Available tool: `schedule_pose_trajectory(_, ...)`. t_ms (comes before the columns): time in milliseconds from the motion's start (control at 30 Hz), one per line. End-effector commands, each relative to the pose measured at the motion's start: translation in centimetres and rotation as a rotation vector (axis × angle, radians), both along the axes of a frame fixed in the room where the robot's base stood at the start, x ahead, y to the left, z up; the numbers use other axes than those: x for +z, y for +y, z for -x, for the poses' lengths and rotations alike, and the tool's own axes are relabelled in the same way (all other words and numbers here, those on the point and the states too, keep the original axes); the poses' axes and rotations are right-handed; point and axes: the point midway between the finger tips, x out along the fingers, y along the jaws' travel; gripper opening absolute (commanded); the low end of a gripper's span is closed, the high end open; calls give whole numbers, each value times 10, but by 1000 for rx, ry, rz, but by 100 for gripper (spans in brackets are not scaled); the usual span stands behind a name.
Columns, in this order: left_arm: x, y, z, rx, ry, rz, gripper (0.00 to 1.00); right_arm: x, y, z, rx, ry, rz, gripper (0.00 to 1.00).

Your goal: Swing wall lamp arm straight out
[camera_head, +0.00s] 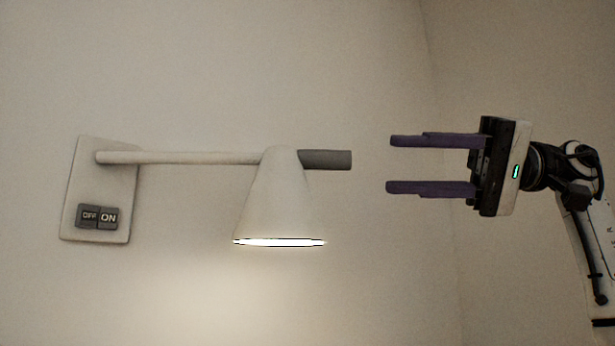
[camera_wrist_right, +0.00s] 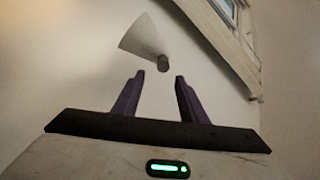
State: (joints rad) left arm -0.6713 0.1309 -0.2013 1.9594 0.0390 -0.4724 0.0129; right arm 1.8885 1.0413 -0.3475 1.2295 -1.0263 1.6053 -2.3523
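The wall lamp's white arm (camera_head: 190,158) runs from its wall plate (camera_head: 72,190) to the right in the head view. A white cone shade (camera_head: 275,205) hangs from the arm, its lower rim lit. A grey grip (camera_head: 328,160) forms the arm's free end. My right gripper (camera_head: 390,164) is open and empty to the right of the grip, apart from it, with its fingers pointing at it. In the right wrist view, the shade (camera_wrist_right: 140,38) and the grip's end (camera_wrist_right: 163,63) show beyond the open fingers (camera_wrist_right: 160,76). My left gripper is not in view.
An OFF/ON switch (camera_head: 98,216) sits on the wall plate. Bare wall (camera_head: 380,270) surrounds the lamp, with a wall corner behind my right gripper. A pale frame with a window-like pane (camera_wrist_right: 228,12) shows at the upper right of the right wrist view.

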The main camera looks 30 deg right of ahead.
Motion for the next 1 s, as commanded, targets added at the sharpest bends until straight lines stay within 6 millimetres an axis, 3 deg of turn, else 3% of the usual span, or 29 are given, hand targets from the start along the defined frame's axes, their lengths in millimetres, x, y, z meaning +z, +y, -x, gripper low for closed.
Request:
schedule_pose_trajectory(300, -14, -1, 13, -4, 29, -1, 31, -2, 42, -24, 3, 1, 4, 39)
schedule_pose_trajectory(600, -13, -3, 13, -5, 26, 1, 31, -1, 81, -47, 1, 0, 2, 39)
schedule_pose_trajectory(1000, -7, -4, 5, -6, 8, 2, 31, 0, 88, -51, 0, 1, 1, 39)
